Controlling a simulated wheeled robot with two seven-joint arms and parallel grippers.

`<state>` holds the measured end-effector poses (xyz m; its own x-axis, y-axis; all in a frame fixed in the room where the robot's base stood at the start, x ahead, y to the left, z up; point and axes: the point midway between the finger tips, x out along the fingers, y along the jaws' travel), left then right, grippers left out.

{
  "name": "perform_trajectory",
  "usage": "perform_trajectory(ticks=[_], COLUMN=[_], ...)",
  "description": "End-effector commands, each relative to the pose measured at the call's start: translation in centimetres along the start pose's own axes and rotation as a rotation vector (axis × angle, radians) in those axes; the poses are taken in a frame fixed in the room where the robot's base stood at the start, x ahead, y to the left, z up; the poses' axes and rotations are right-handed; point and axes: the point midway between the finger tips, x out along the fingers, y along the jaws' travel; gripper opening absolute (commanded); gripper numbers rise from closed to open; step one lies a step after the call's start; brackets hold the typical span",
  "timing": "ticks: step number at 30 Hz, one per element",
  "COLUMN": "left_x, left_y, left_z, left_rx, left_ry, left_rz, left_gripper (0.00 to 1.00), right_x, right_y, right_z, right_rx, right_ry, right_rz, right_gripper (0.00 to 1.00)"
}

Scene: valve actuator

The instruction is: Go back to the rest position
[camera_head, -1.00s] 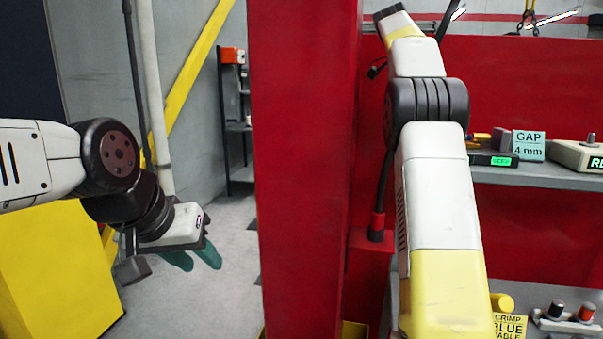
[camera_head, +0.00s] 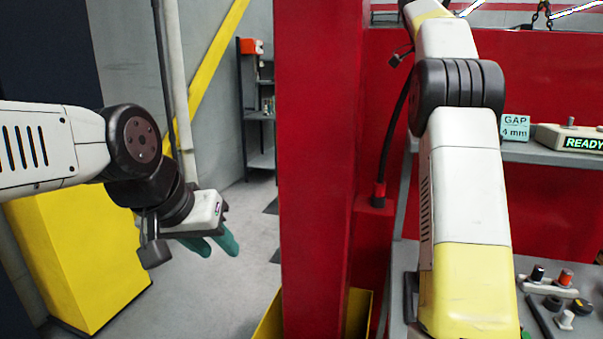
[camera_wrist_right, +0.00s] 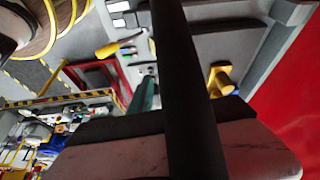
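My left gripper (camera_head: 214,244) hangs at the left in the head view, below its white and black wrist. Its two teal fingers stand apart with nothing seen between them, over the grey floor. My right arm (camera_head: 465,190) rises at the right, in front of the red wall, and its gripper is out of the head view. In the right wrist view a teal finger (camera_wrist_right: 144,97) of my right gripper shows beside a dark bar. The bar hides the rest, so its opening cannot be told.
A red pillar (camera_head: 318,180) stands between my arms. A yellow cabinet (camera_head: 85,265) is at the left, behind my left arm. At the right are a shelf with a GAP 4 mm sign (camera_head: 515,127) and a READY box (camera_head: 575,138), above a bench with small parts.

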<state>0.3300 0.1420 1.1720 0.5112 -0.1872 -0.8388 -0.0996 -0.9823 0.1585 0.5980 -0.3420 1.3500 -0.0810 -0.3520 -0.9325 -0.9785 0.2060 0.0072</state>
Motion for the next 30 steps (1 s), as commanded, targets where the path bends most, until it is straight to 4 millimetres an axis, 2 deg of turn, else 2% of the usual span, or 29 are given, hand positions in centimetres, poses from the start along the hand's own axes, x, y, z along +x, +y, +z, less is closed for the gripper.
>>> perform_trajectory(ticks=[11, 17, 20, 23, 30], left_x=[0.0, 0.0, 0.0, 0.0, 0.0], left_y=[0.0, 0.0, 0.0, 0.0, 0.0], left_z=[0.0, 0.0, 0.0, 0.0, 0.0], left_rx=[0.0, 0.0, 0.0, 0.0, 0.0], left_ry=[0.001, 0.001, 0.001, 0.0, 0.0], left_rz=[0.0, 0.0, 0.0, 0.0, 0.0], left_gripper=[0.36, 0.36, 0.36, 0.36, 0.36], right_x=[0.1, 0.4, 0.7, 1.2, 3.9], right_y=[1.9, 4.2, 6.4, 9.5, 18.5], right_z=[-0.1, 0.9, 2.0, 4.1, 10.8], right_rx=[-0.218, -0.432, -0.584, -0.769, -1.192], right_ry=[-0.08, -0.145, -0.181, -0.21, -0.199], right_rz=[-0.076, -0.169, -0.249, -0.356, -0.635], right_gripper=[0.21, 0.21, 0.21, 0.21, 0.21])
